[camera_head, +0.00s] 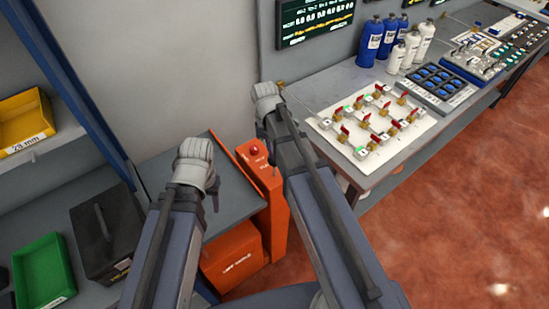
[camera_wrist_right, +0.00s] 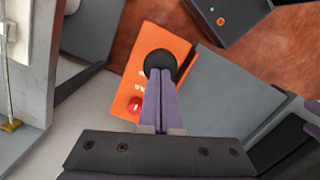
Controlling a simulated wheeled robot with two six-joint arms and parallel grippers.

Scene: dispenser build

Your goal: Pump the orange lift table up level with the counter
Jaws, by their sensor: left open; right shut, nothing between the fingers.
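The orange lift table has a grey top (camera_head: 160,170) and an orange column (camera_head: 278,220) with a red knob (camera_head: 254,151). Its top sits lower than the grey counter (camera_head: 335,85) on the right. In the right wrist view the column (camera_wrist_right: 150,40) carries a black round pad (camera_wrist_right: 160,63) and the red knob (camera_wrist_right: 135,105). My right gripper (camera_wrist_right: 161,73) is shut and empty, its tips over the black pad; I cannot tell whether they touch. In the head view its fingers are hidden by my arm. My left gripper (camera_head: 215,197) is open and empty above the lift table's top.
The counter carries a white valve board (camera_head: 370,125) with red handles, blue bottles (camera_head: 370,40) and white bottles. Red floor at right is open.

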